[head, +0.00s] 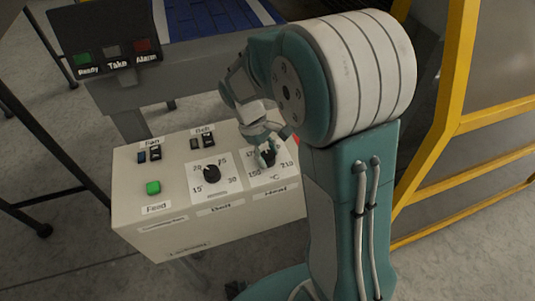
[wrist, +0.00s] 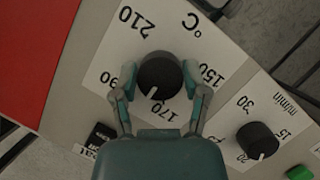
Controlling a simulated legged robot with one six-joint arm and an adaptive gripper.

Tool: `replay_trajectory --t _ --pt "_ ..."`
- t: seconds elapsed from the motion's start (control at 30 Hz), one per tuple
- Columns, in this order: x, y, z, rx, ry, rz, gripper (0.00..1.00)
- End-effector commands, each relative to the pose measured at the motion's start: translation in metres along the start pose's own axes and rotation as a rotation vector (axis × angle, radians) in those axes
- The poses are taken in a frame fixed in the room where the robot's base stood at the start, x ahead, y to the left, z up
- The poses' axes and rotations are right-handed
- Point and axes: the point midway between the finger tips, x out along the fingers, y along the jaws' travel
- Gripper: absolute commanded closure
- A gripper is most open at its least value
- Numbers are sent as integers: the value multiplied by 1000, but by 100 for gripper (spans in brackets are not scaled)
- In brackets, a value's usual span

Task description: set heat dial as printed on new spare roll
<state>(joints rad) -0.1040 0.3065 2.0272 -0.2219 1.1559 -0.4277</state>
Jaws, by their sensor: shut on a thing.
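The heat dial (wrist: 160,74), a black round knob on a white °C scale, is in the middle of the wrist view. My gripper (wrist: 160,92) has one finger on each side of it and is shut on it. The dial's white pointer mark is near 170, a little toward the 190 side. The scale shows 150, 170, 190 and 210; the 190 is partly hidden by a finger. In the head view my gripper (head: 266,157) reaches down onto the heat dial at the right of the control box (head: 160,210). No spare roll is visible.
A second black dial (head: 211,173), with a m/min scale, sits left of the heat dial. A green Feed button (head: 153,187) and small switches (head: 208,141) are on the box. A display (head: 105,45) reads Ready, Take, Alarm. A yellow frame (head: 445,120) stands at right.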

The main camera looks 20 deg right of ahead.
Motion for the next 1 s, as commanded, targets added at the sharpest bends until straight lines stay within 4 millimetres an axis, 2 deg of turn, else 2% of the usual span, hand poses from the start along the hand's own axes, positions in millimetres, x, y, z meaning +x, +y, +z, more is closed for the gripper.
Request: replay_trajectory --t 0.6,1.0 --pt "1 0 -1 493 1 -206 89" --pt "1 0 -1 634 1 -264 89"
